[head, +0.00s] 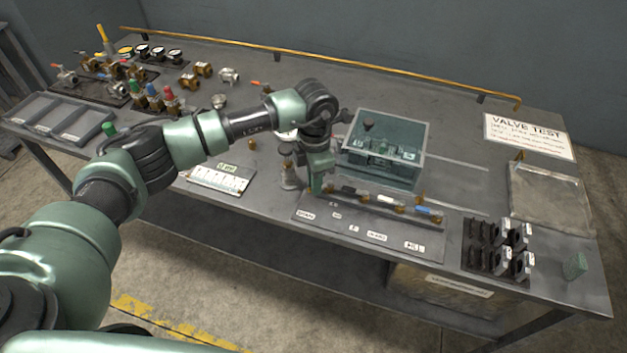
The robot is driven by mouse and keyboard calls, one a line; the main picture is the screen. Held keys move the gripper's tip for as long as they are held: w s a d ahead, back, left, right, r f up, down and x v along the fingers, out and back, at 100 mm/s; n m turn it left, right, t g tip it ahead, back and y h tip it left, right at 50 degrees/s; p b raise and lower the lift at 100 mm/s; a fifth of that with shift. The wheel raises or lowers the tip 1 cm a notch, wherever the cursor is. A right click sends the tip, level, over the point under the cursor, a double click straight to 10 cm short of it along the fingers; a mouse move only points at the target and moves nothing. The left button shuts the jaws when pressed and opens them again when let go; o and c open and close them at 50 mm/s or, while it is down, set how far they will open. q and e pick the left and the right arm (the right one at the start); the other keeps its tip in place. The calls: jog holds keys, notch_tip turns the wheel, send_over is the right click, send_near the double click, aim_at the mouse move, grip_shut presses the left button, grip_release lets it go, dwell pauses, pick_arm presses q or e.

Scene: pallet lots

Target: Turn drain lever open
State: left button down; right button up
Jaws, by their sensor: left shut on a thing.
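A row of valves on a brass pipe runs along the front of the test rig, with a black lever (347,190), a pale lever (385,198) and a blue lever (429,210) showing. My left gripper (317,186) points down at the left end of this row. It is shut on a small part there, in the drain lever's place as far as I can tell. The fingers hide most of that part, so its angle does not show. The labels on the grey plate (345,226) below are too small to read surely. My right gripper is not in view.
A clear-walled tank (385,150) stands close behind the valves. Black clamp blocks (490,250) and a tray (548,195) lie at the right. Loose valves (195,75) and a grey bin (60,118) are at the left. A brass rail (330,62) edges the back.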

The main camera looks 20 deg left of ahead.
pick_arm(q)
jog(key=n, duration=0.2)
jog(key=d+n+b, duration=0.1)
jog(key=s+n+b, duration=0.1)
jog(key=n, duration=0.1)
jog(key=shift+d+n, duration=0.3)
jog(key=shift+s+d+r+n+b, duration=0.1)
jog(key=shift+d+n+b, duration=0.2)
jog(key=shift+n, duration=0.4)
jog(key=shift+s+d+f+n+b, duration=0.15)
jog(key=shift+n+b, duration=0.2)
jog(key=shift+n, duration=0.35)
jog(key=shift+w+d+r+n+b, duration=0.15)
jog(key=shift+d+n+b, duration=0.15)
jog(key=shift+n, duration=0.4)
jog(key=c, duration=1.5)
grip_release()
jog(key=shift+s, duration=0.1)
jog(key=shift+o, duration=0.2)
notch_tip(320, 180, up, 8)
jog(key=b, duration=0.2)
